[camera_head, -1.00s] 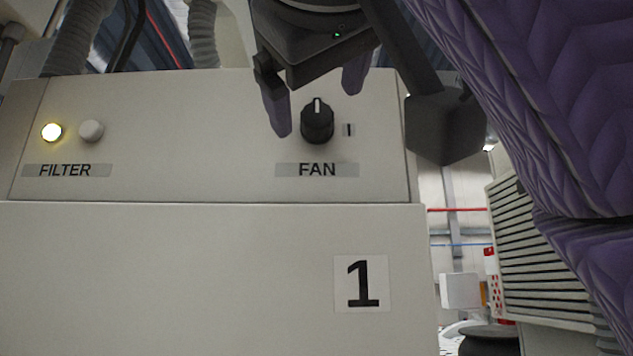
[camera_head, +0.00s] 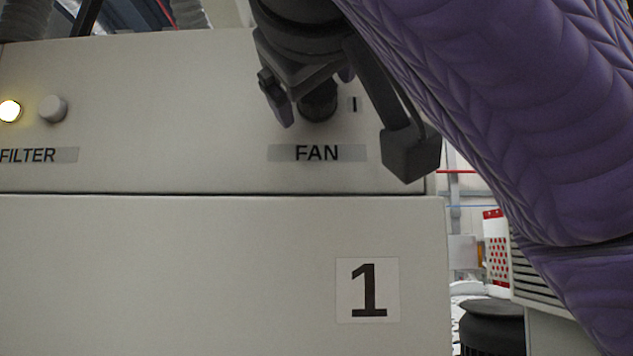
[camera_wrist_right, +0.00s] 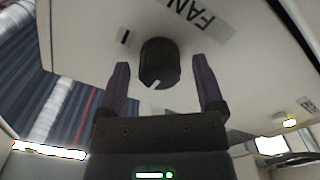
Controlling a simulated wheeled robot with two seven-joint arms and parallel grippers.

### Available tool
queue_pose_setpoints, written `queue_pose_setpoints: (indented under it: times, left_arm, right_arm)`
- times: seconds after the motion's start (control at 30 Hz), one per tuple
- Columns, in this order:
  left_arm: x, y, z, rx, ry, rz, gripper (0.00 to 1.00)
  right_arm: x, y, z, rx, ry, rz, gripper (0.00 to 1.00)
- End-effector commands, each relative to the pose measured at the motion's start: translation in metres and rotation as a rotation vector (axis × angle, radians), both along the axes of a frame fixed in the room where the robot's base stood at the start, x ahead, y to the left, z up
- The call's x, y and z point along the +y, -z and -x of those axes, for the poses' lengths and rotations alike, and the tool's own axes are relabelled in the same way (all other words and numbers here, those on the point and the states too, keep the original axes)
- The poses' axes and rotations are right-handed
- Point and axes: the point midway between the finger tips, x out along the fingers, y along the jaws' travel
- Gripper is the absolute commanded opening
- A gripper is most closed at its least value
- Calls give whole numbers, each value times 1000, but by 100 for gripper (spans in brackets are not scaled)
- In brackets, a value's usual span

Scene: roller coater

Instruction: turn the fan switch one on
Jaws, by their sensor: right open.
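The black round fan knob (camera_head: 318,106) sits on the pale panel above the FAN label (camera_head: 317,153), with a small "I" mark (camera_head: 354,104) to its right. My right gripper (camera_head: 312,94) is in front of the knob and hides its upper part. In the right wrist view the knob (camera_wrist_right: 158,60) lies between the two open fingers of my right gripper (camera_wrist_right: 160,68), with a gap on each side. Its white pointer line points away from the FAN label, not at the "I" mark. My left gripper is not in view.
A lit yellow lamp (camera_head: 9,111) and a pale button (camera_head: 53,108) are at the left above the FILTER label (camera_head: 28,155). A "1" sign (camera_head: 368,290) is on the lower panel. A red-and-white object (camera_head: 496,250) and a black round object (camera_head: 491,328) stand at the right.

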Motion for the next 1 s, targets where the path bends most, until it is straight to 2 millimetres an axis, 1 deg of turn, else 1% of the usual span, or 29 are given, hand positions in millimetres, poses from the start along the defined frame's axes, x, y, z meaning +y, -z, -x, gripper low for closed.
queue_pose_setpoints:
  times: [0.03,0.07,0.1,0.17,0.2,0.27,0.3,0.37,0.4,0.43,0.73,0.87,1.0]
  left_arm:
    - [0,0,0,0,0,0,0]
    - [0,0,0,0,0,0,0]
    - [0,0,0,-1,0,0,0]
    - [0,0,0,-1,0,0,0]
    - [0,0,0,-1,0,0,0]
    - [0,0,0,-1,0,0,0]
    - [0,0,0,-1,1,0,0]
    - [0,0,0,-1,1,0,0]
    - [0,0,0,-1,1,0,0]
    - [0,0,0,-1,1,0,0]
    - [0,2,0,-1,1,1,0]
    - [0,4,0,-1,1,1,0]
    - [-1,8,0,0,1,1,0]
  right_arm:
    - [0,0,0,0,0,0,83]
    - [0,0,0,0,0,0,76]
    - [0,0,0,0,0,0,68]
    - [0,0,0,0,0,0,55]
    - [0,0,0,0,0,0,47]
    - [0,0,0,0,0,0,34]
    - [0,0,0,0,0,0,25]
    - [0,0,0,0,0,0,13]
    - [0,0,0,0,0,0,4]
    - [0,0,0,0,0,0,0]
    - [0,1,0,1,0,-35,0]
    - [1,1,0,1,-1,-98,0]
    - [1,1,1,2,-3,-203,0]
